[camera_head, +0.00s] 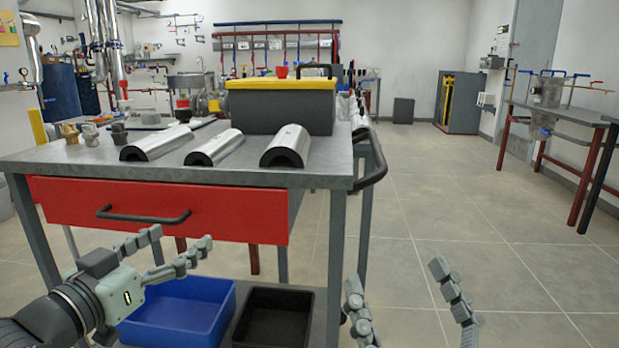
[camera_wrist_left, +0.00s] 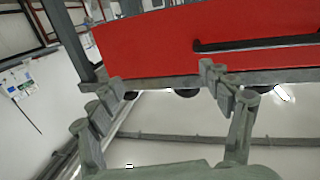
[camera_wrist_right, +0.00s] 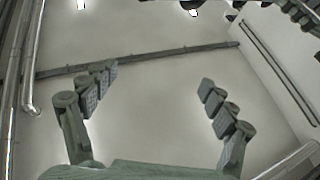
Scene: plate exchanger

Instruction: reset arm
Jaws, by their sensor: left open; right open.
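My left gripper (camera_head: 176,249) is in front of the workbench's red drawer (camera_head: 160,208), low and to the left in the head view. Its fingers are apart with nothing between them; they also show in the left wrist view (camera_wrist_left: 168,85), with the red drawer beyond. My right gripper (camera_head: 398,272) is at the bottom of the head view, right of the workbench.
The grey workbench top (camera_head: 232,176) holds several half-round metal shells (camera_head: 288,147), small fittings (camera_head: 90,134) and a black toolbox with a yellow lid (camera_head: 280,105). A blue bin (camera_head: 180,312) and a black bin (camera_head: 272,318) sit on its lower shelf. Open floor (camera_head: 480,230) lies to the right.

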